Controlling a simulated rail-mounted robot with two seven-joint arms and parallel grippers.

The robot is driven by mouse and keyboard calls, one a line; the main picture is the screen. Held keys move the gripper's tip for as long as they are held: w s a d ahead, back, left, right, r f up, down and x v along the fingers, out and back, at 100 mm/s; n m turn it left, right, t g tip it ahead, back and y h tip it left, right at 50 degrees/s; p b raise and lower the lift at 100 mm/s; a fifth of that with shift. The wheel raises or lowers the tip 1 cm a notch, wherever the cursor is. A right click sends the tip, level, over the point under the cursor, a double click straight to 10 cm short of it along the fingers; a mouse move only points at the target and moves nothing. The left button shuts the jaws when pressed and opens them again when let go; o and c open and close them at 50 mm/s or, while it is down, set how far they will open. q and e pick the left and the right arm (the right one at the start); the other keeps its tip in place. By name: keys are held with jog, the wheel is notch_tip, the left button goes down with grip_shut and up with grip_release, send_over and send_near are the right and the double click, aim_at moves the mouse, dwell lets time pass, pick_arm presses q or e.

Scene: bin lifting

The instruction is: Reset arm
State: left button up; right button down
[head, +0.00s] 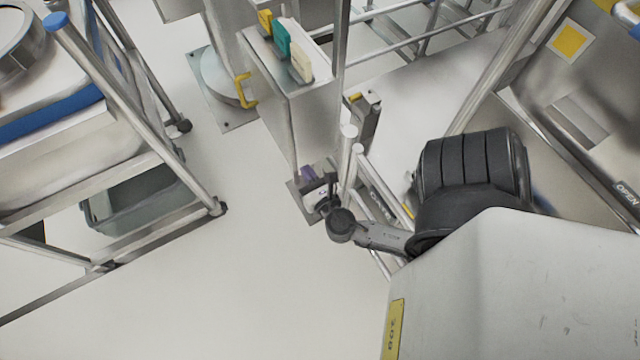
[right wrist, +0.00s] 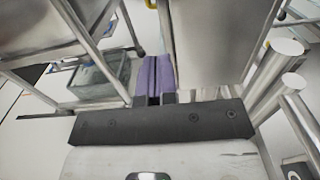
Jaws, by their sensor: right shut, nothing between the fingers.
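My right gripper (head: 309,174) shows in the middle of the head view, at the end of my dark arm, beside the steel posts. Its purple fingers (right wrist: 153,76) lie together in the right wrist view, shut with nothing between them. They are in front of the steel cabinet. A grey bin (head: 140,206) sits low inside the steel cart frame at the left, well apart from the gripper. The bin (right wrist: 98,84) also shows beyond and left of the fingers in the right wrist view. My left gripper is not in view.
A steel cabinet (head: 317,115) with yellow, teal and cream handles stands behind the gripper. Vertical steel posts (head: 347,165) are close on its right. The steel cart (head: 150,125) stands at the left. Pale floor (head: 240,270) between cart and arm is clear.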

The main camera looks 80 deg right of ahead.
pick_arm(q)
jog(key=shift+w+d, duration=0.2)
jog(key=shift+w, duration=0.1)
pick_arm(e)
jog(key=v, duration=0.5)
jog(key=shift+s+a+r, duration=0.1)
jog(key=shift+r, duration=0.05)
